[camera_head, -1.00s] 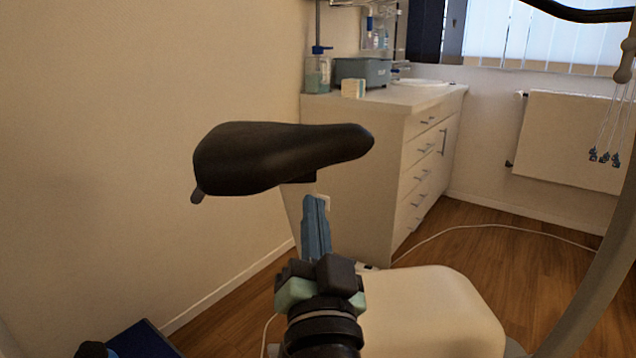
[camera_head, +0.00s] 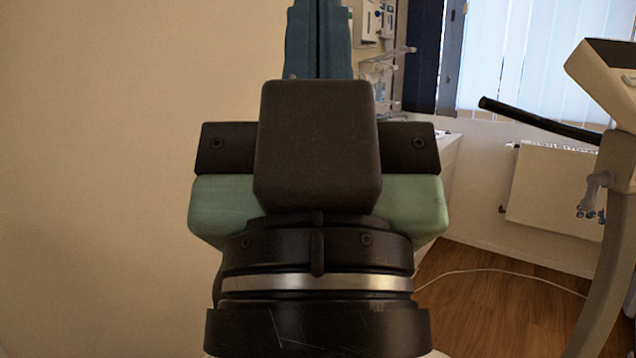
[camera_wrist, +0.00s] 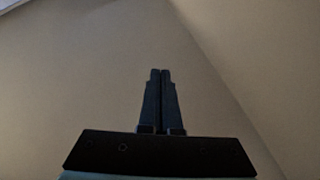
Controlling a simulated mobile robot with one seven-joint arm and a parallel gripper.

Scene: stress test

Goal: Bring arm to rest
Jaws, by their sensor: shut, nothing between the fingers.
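My gripper (camera_head: 318,40) stands large and close in the middle of the head view, its blue fingers pointing up and running out of the top of the picture. Its black and green body and wrist hide much of the room's middle. In the wrist view the two dark fingers (camera_wrist: 160,75) lie side by side, shut with nothing between them. Behind them the wrist view shows only bare wall and ceiling surfaces. Nothing touches the fingers.
An exercise machine with a dark handlebar (camera_head: 540,119) and pale post (camera_head: 610,230) stands at the right. A white radiator (camera_head: 550,200) hangs on the wall behind it. A cable (camera_head: 500,271) lies on the wooden floor (camera_head: 490,315). The left side shows bare wall (camera_head: 90,180).

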